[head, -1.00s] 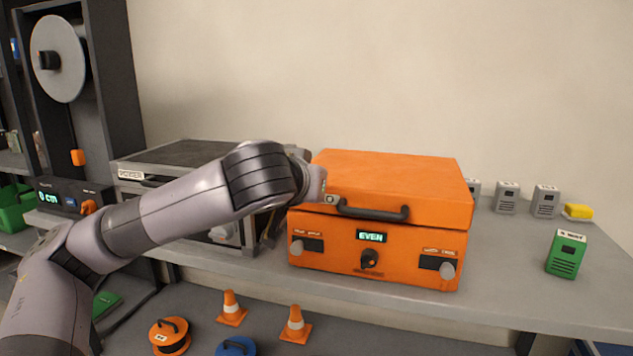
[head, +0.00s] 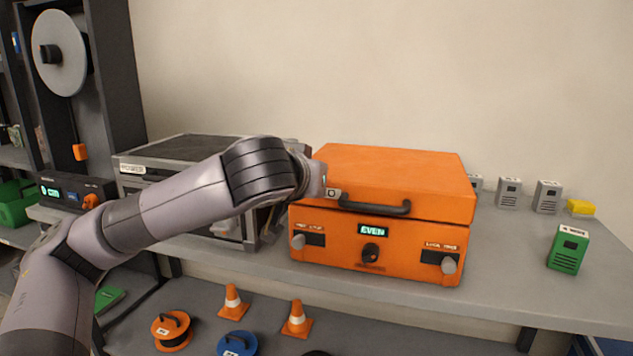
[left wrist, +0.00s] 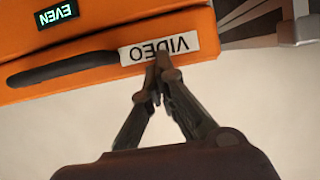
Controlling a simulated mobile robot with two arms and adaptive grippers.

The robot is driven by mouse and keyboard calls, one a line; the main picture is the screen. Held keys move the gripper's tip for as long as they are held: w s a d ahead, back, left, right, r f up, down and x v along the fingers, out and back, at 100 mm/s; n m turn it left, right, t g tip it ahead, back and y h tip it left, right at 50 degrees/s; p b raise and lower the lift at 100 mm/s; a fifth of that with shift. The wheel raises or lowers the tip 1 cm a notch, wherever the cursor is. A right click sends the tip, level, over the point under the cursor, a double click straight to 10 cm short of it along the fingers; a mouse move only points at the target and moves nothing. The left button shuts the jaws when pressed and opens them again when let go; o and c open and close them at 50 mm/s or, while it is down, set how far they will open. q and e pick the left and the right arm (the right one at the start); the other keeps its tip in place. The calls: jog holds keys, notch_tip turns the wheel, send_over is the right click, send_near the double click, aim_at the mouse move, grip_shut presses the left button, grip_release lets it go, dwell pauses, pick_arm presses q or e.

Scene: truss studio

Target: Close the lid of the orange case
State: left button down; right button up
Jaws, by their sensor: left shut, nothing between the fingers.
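The orange case (head: 340,245) stands on the grey bench with its lid (head: 390,170) down over the body. A thin dark seam shows between lid and body; I cannot tell whether it is fully flush. A dark handle (head: 375,207) is on the lid's front, and it also shows in the left wrist view (left wrist: 62,68). My left gripper (left wrist: 158,62) is shut and empty, its fingertips at the white VIDEO label (left wrist: 178,46) on the lid's front. I cannot tell whether they touch it. In the head view my wrist hides the fingers. My right gripper is not in view.
A grey boxy machine (head: 185,150) stands left of the case, partly behind my left arm. A green box (head: 568,249), several grey boxes (head: 509,192) and a yellow block (head: 581,207) are at the right. Cones (head: 297,320) and reels (head: 171,332) lie on the lower shelf.

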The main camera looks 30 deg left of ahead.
pick_arm(q)
notch_tip(320, 180, up, 4)
jog(key=p, duration=0.3)
jog(key=s+d+f+b, duration=0.2)
jog(key=s+f+b, duration=0.1)
jog(key=s+f, duration=0.4)
jog(key=shift+s+d, duration=0.15)
jog(key=shift+s, duration=0.15)
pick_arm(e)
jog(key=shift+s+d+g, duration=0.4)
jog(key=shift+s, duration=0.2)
